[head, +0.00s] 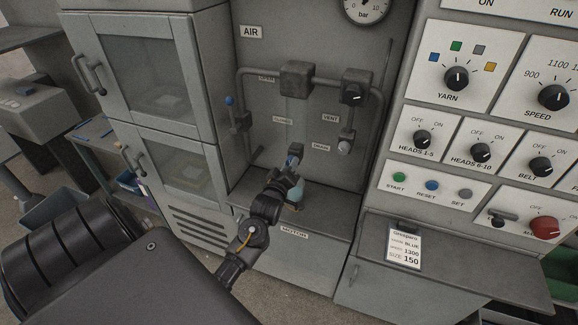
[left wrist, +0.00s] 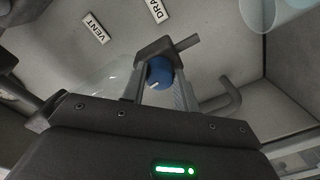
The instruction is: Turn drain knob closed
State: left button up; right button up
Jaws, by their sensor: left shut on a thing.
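The blue drain knob (left wrist: 159,73) sits between the two fingers of my left gripper (left wrist: 160,88) in the left wrist view. In the head view my left gripper (head: 292,166) reaches to the front of the AIR panel and hides most of the knob. The DRAIN label (head: 321,147) is just right of it. My right gripper is not in view.
A black VENT knob (head: 354,95) and pipes are above and to the right. A blue-tipped lever (head: 230,101) stands on the left pipe. A light-blue cup (head: 297,190) stands below the gripper, partly hidden. The control panel (head: 480,125) fills the right.

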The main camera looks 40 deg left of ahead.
pick_arm(q)
jog(key=shift+r+n+p, duration=0.1)
jog(key=shift+n+p, duration=0.7)
jog(key=shift+n, duration=2.7)
jog(key=o, duration=1)
jog(key=shift+c, duration=0.2)
